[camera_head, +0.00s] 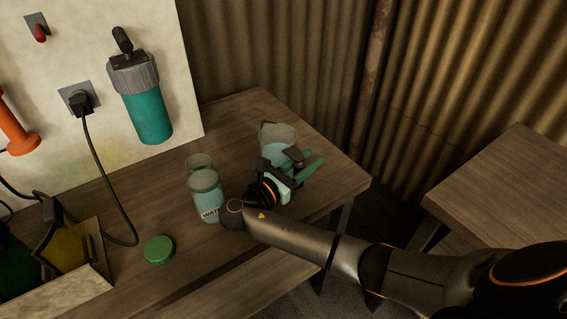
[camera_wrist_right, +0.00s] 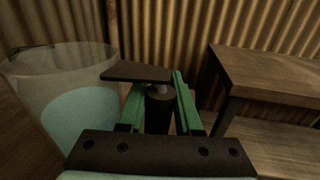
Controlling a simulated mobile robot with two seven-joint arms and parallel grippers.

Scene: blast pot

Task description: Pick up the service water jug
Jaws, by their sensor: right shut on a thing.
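The service water jug (camera_head: 279,138) is a clear, wide-mouthed vessel with pale blue liquid inside, upright at the far right part of the wooden table. In the right wrist view the jug (camera_wrist_right: 65,95) fills the left side, and its dark handle reaches right between the green fingers. My right gripper (camera_head: 307,163) is shut on that handle, beside the jug's body. The fingers also show in the wrist view (camera_wrist_right: 160,105). The gripper hides the jug's lower part, so I cannot tell whether its base touches the table. My left gripper is not in view.
A lidless jar labelled "WAT…" (camera_head: 206,197) stands left of my right gripper, close to the wrist, with another clear glass rim behind it. A green lid (camera_head: 159,250) lies in front. A teal canister (camera_head: 147,110) hangs on the wall panel. Another table (camera_head: 505,190) stands right, across a gap.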

